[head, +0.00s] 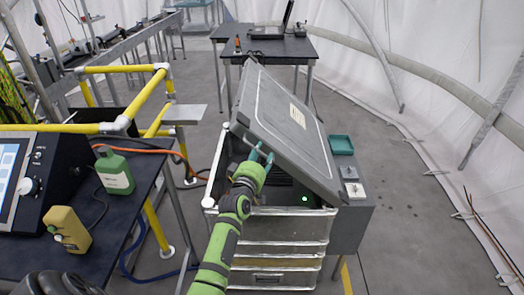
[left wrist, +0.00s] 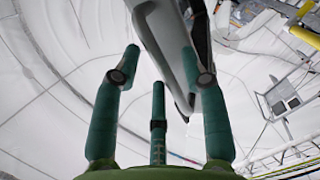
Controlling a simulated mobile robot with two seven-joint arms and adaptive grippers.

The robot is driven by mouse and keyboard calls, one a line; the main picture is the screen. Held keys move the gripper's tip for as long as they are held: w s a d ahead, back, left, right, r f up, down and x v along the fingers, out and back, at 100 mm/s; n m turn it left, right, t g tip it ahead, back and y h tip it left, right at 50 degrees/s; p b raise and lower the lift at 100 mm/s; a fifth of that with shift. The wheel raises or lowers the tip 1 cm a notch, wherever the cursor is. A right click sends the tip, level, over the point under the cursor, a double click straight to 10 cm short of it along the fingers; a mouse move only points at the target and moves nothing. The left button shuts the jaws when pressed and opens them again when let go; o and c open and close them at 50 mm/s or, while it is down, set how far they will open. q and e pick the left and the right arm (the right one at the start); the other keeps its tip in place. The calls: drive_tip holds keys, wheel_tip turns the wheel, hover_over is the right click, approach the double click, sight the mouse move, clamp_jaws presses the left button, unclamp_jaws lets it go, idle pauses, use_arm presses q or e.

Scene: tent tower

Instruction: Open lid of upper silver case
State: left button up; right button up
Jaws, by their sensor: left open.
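The upper silver case (head: 280,226) tops a stack of silver cases, and its grey lid (head: 285,125) stands tilted up with a pale label on it. Inside the case a dark interior and a small green light show. My left gripper (head: 260,155) is at the lid's near left edge, fingers up against or under it. In the left wrist view my left gripper (left wrist: 160,75) has its fingers spread, and the lid's edge (left wrist: 165,40) shows between and beyond them. Whether the fingers touch the lid I cannot tell.
A dark table (head: 140,205) at left holds a green bottle (head: 114,171), a yellow device (head: 68,229) and a control box (head: 40,180). Yellow railing (head: 120,125) stands behind it. A grey box (head: 350,222) adjoins the case at right. Floor at right is clear.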

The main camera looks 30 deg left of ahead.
use_arm(q)
drive_tip(key=shift+w+a, duration=0.25)
drive_tip(key=shift+w, duration=0.5)
use_arm(e)
drive_tip(key=shift+w+d+r, duration=0.15)
drive_tip(key=shift+w+d, duration=0.2)
drive_tip(key=shift+w, duration=0.1)
use_arm(q)
clamp_jaws()
drive_tip(key=shift+r, duration=0.1)
use_arm(e)
drive_tip(key=shift+s, duration=0.1)
